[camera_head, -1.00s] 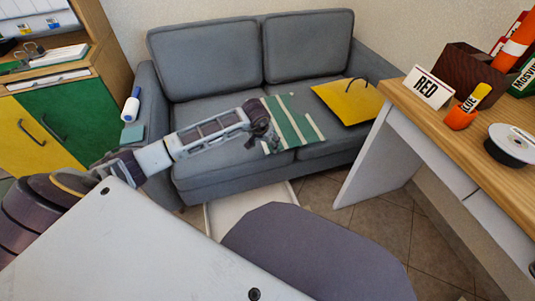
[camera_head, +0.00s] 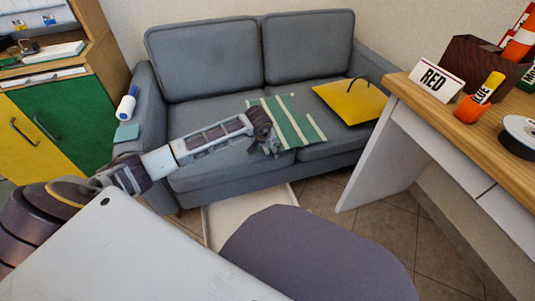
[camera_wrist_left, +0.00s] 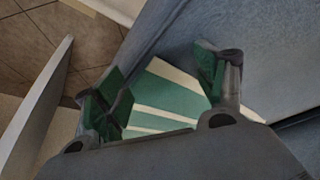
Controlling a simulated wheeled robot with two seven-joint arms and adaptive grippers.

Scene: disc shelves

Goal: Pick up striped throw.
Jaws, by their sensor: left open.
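The striped throw (camera_head: 290,122), green with cream stripes, lies flat on the grey sofa seat and hangs toward its front edge. My left gripper (camera_head: 268,146) is at the throw's left side, over the seat, and covers part of it. In the left wrist view the throw (camera_wrist_left: 165,103) shows between and beyond the two spread fingers of the gripper (camera_wrist_left: 160,85). Nothing is held between them. Whether the fingertips touch the throw cannot be told. My right gripper is not in view.
A yellow bag (camera_head: 350,100) lies on the sofa (camera_head: 210,105) right of the throw. A wooden-topped desk (camera_head: 450,115) with a RED sign stands at the right. A blue-and-white roll (camera_head: 128,104) is on the left armrest. A purple-grey seat (camera_head: 310,260) is in front.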

